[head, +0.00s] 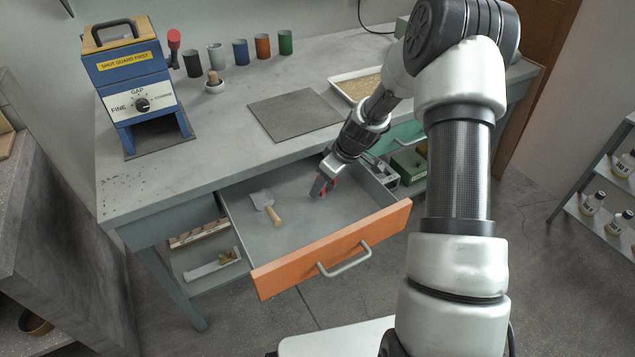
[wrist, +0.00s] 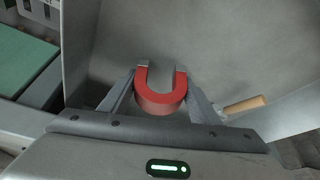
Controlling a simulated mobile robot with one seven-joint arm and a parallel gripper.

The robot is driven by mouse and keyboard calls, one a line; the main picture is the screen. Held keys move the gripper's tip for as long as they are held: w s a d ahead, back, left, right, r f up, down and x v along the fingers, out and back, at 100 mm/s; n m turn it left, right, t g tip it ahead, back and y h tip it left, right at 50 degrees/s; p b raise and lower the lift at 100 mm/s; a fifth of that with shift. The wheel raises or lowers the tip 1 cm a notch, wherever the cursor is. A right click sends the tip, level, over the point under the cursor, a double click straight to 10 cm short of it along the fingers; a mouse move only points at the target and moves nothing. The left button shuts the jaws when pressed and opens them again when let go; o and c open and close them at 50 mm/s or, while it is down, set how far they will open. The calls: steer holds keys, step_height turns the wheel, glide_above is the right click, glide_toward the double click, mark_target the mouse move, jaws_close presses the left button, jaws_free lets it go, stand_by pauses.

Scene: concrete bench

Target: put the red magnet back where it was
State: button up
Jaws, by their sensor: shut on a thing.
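The red horseshoe magnet (wrist: 160,99) with bare metal tips sits between the fingers of my gripper (wrist: 163,100) in the wrist view. The gripper is shut on its curved sides. In the head view my gripper (head: 323,186) points down inside the open orange-fronted drawer (head: 335,243), towards its right back part. Only a bit of red shows between the fingers there. The magnet is low over the drawer floor; I cannot tell whether it touches.
A scraper (head: 267,207) with a wooden handle lies in the drawer's left part. The drawer floor between is bare. A blue machine (head: 135,75), several coloured cups, a dark mat (head: 295,115) and a tray (head: 345,77) stand on the bench (head: 225,150). A green box (head: 408,166) is right of the drawer.

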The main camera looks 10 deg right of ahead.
mark_target(310, 187)
steer(key=shift+w+a, duration=1.15)
steer(key=shift+w, duration=0.05)
steer(key=shift+s+d+f+b, duration=0.1)
steer(key=shift+d+f+b, duration=0.15)
steer(key=shift+f, duration=0.3)
steer(key=shift+a, duration=0.1)
steer(key=shift+f, duration=0.1)
steer(key=shift+f+b, duration=0.15)
steer(key=shift+b, duration=0.15)
steer(key=o, duration=1.4)
steer(key=shift+s, duration=0.1)
